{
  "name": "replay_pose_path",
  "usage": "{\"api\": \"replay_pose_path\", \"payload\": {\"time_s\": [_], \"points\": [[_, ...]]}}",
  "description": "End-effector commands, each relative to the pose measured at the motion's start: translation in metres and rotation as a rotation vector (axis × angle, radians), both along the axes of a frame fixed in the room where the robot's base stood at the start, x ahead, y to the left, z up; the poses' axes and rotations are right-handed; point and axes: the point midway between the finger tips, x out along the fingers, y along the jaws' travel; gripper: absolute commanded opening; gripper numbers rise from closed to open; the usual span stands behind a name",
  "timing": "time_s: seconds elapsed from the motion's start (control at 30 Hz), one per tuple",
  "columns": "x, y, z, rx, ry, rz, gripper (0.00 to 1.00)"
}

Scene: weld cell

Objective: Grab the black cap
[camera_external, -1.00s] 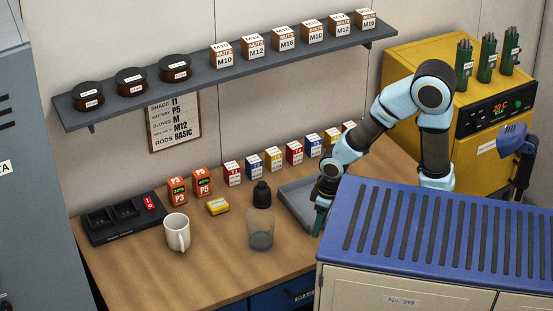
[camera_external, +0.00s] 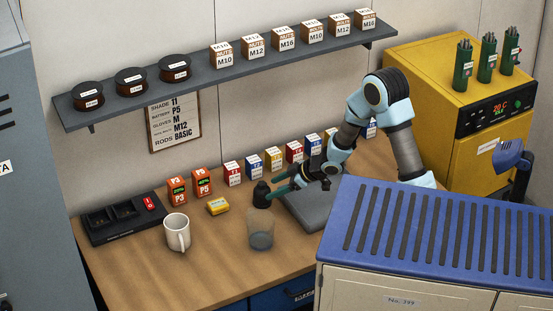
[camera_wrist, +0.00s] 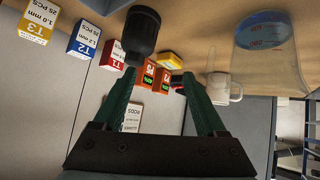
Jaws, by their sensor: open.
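The black cap (camera_external: 262,196) is a dark, rounded piece with a narrower top. In the external view it shows just behind and above the rim of a clear cup (camera_external: 260,229). In the wrist view the cap (camera_wrist: 140,33) appears upside down, beyond the left fingertip and apart from the clear cup (camera_wrist: 265,38). My gripper (camera_external: 274,184) has green fingers, open and pointing left at the cap from its right side. In the wrist view nothing sits between the fingers (camera_wrist: 159,76). Whether a fingertip touches the cap, I cannot tell.
A white mug (camera_external: 177,234), a yellow box (camera_external: 218,206) and orange batteries (camera_external: 177,190) stand to the left. Several small labelled boxes (camera_external: 253,166) line the wall behind. A grey tray (camera_external: 315,212) lies under my gripper. The front left of the bench is clear.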

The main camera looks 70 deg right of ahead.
Motion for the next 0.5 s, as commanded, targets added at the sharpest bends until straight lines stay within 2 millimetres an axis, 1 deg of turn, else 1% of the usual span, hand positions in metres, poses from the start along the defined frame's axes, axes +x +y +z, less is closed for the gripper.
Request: {"api": "replay_pose_path", "payload": {"time_s": [0.03, 0.1, 0.2, 0.37, 0.43, 0.5], "points": [[0.001, -0.020, -0.018, 0.025, -0.067, 0.019, 0.74], [0.002, -0.035, -0.025, 0.060, -0.162, 0.064, 0.74], [-0.003, -0.049, -0.029, 0.106, -0.275, 0.116, 0.74], [-0.012, -0.058, -0.029, 0.154, -0.380, 0.167, 0.74], [-0.010, -0.059, -0.029, 0.163, -0.397, 0.176, 0.74], [-0.003, -0.057, -0.029, 0.165, -0.402, 0.180, 0.74]]}}
